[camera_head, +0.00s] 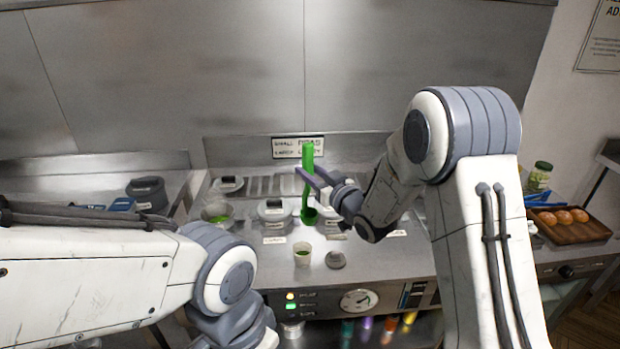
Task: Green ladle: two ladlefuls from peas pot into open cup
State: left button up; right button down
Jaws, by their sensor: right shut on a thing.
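The green ladle (308,160) stands roughly upright over the range's counter, its bowl at the bottom. My right gripper (311,184) is shut on its handle. The bowl hangs right of a lidded grey pot (275,211); whether it touches anything is unclear. An open pot with green contents, which look like peas (216,211), stands to the left, apart from the ladle. The open cup (302,255) stands upright at the front of the counter, with some green in it. My left arm crosses the lower left; its gripper is out of view.
A grey lid (335,259) lies just right of the cup. A sign (299,147) stands at the back. More lidded pots (228,185) stand nearby. A tray of buns (567,227) and a green-lidded jar (539,176) are at the right. The control panel (345,301) is below the front edge.

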notch_tip(320, 180, up, 2)
jog(key=shift+r+p, duration=0.25)
jog(key=shift+p, duration=0.1)
jog(key=shift+f, duration=0.15)
